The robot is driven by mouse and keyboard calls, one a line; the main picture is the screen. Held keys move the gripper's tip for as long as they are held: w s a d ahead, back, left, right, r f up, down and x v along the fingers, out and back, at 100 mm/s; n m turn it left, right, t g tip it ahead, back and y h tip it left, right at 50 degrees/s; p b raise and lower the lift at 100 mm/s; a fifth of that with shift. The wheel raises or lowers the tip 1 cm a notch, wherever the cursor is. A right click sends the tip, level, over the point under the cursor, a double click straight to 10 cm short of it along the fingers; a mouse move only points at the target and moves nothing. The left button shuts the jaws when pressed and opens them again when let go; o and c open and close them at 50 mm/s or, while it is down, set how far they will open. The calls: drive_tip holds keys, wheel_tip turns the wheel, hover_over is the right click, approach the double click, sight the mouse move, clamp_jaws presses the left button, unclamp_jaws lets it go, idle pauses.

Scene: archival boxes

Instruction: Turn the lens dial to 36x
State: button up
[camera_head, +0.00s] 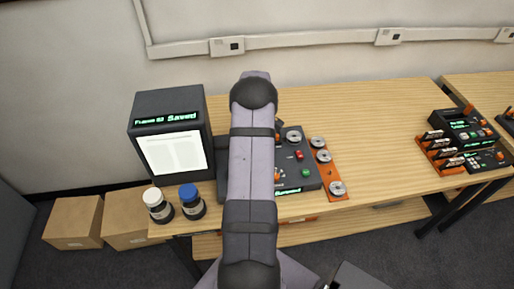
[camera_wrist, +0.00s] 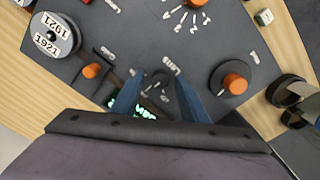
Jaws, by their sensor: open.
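The dark control panel (camera_head: 311,181) lies on the table, partly hidden behind my arm. In the wrist view the panel (camera_wrist: 130,25) carries an orange knob on a round dark base (camera_wrist: 235,83) at right. A smaller orange knob (camera_wrist: 92,70) is at left, and another orange knob (camera_wrist: 197,3) is cut off at the top, with white marks below it.
A monitor (camera_head: 168,105) reading "Saved" stands at left. A white-capped bottle (camera_head: 158,205) and a blue-capped bottle (camera_head: 192,201) stand at the front edge. Reels sit on an orange strip (camera_head: 330,174) right of the panel. The table beyond (camera_head: 385,125) is clear until another device (camera_head: 462,125).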

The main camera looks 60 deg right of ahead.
clamp_jaws()
drive_tip(key=shift+m, duration=0.3)
drive_tip(key=m+b, duration=0.1)
drive_tip(key=m, duration=0.3)
drive_tip(key=shift+m+b, duration=0.3)
drive_tip(key=shift+b, duration=0.1)
drive_tip(key=m+b, duration=0.1)
drive_tip(key=m, duration=0.4)
drive_tip(key=shift+m, duration=0.3)
unclamp_jaws()
drive_tip(key=shift+r, duration=0.15)
